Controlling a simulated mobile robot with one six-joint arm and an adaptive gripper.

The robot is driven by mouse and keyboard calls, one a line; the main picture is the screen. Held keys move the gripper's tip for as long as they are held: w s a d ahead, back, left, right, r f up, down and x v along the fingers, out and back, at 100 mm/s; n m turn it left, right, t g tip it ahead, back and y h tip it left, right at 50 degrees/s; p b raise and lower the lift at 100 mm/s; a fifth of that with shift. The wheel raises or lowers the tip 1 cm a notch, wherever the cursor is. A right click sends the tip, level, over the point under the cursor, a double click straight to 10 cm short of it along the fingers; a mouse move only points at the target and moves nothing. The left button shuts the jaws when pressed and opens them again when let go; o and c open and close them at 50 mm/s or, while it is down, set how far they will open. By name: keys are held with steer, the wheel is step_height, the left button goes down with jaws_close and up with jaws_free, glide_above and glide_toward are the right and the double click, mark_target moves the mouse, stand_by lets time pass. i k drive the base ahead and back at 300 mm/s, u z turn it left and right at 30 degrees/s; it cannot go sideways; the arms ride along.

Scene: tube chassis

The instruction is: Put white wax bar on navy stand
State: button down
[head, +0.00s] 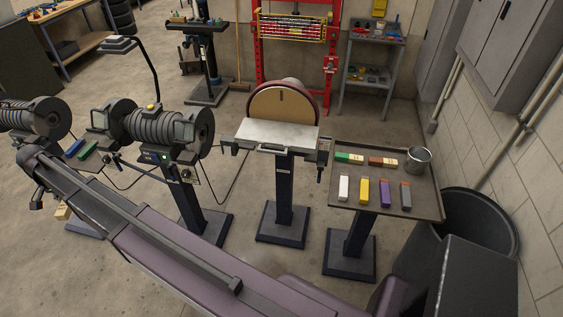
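The white wax bar (343,187) lies on the brown tray top (415,206) at the right, leftmost in the front row of bars. That tray top is carried by a navy stand (357,238) with a flat square base. Other navy stands hold up the disc sander (283,190) and the middle buffing machine (190,213). My arm reaches from the bottom right to the left edge. My gripper (37,201) seems to be the small dark part at its far end, away from the white bar. Its fingers are too small to make out.
Yellow (364,192), purple (384,194) and grey (405,195) bars lie beside the white one. A green bar (348,158), a brown bar (382,161) and a metal cup (418,158) are behind. A dark bin (490,218) stands at the right.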

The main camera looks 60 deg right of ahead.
mark_target(423, 199)
steer(key=u, duration=0.4)
steer(key=k, duration=0.4)
steer(key=z, duration=1.35)
